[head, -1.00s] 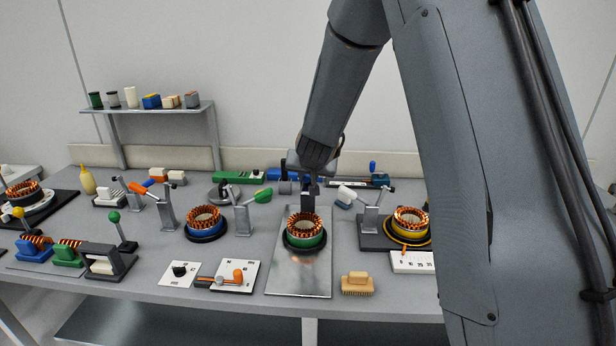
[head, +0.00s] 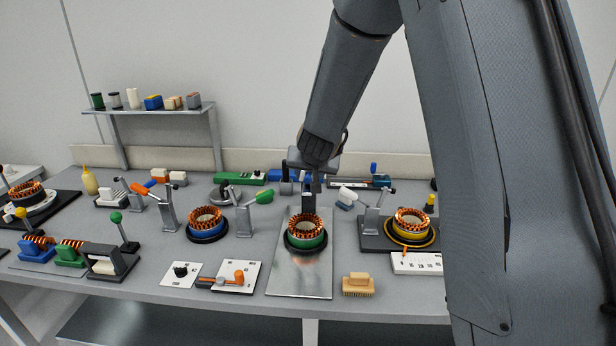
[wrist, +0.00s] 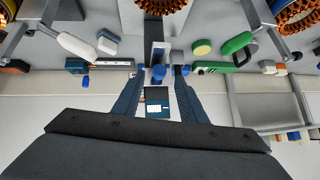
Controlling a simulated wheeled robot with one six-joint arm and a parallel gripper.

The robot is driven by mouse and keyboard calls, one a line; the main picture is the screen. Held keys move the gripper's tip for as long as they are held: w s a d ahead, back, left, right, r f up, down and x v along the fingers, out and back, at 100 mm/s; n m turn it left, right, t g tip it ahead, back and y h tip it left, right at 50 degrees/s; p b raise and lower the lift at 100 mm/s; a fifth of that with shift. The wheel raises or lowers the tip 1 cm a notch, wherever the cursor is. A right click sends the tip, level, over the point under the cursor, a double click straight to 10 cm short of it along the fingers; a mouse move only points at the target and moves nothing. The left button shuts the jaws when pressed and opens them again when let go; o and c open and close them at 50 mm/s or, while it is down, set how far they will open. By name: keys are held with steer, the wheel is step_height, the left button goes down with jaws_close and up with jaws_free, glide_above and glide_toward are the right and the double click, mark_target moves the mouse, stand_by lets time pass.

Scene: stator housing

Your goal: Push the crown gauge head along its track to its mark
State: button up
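A grey post with a blue knob (wrist: 158,72) stands on a narrow grey rail behind the green-based stator and appears to be the crown gauge head. The rail (wrist: 157,48) runs towards the stator in the wrist view. My gripper (wrist: 160,70) is open, with one finger on each side of the knob and a small gap showing; contact cannot be told. In the head view my gripper (head: 309,190) points down just behind the stator (head: 305,232) with its copper winding crown. The mark on the track cannot be made out.
The stator stands on a shiny plate (head: 300,280). A white-handled clamp (head: 368,205) is to the right and a green-handled clamp (head: 243,212) to the left. A blue-knobbed slide (head: 360,183) lies at the back right. A brush (head: 358,285) lies in front.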

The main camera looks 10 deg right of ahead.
steer(key=p+v, duration=0.1)
steer(key=v, duration=0.4)
steer(key=shift+s+r, duration=0.2)
steer(key=shift+r, duration=0.05)
steer(key=s+f+n+g+b, duration=0.2)
steer(key=s+f+g, duration=0.2)
steer(key=s, duration=1)
steer(key=s+f+n+g+y+b, duration=0.1)
steer(key=s+f+g+b, duration=0.2)
steer(key=s+f, duration=0.5)
steer(key=s, duration=0.7)
steer(key=shift+d+n+g, duration=0.35)
steer(key=shift+n+g, duration=0.05)
